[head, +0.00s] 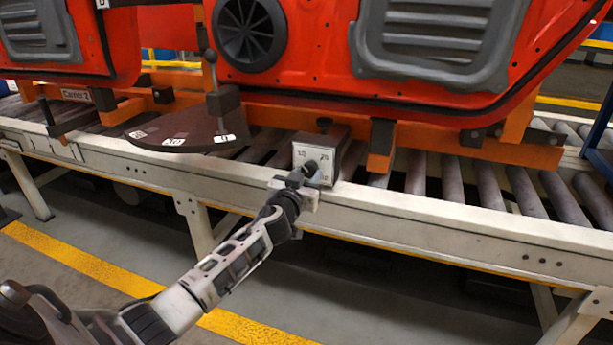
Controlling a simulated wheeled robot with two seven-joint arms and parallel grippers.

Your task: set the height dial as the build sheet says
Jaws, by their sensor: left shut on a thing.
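The height dial is a box with a white marked face (326,155) on the side rail of the conveyor, below the red door panel. Dark marks show near the face's corners, too small to read surely. My left gripper (306,173) is at the lower part of the face, shut on the dark dial knob (311,167). The knob is partly hidden by the gripper, so its pointing direction cannot be told. My right gripper is not in view. No build sheet can be made out.
A dark quarter-round plate (180,130) with white labels and an upright ball-topped lever (213,85) sits left of the dial. Red door panels (320,45) rest on orange carriers (480,145) above the conveyor rollers (483,185). The white rail (450,222) runs across in front.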

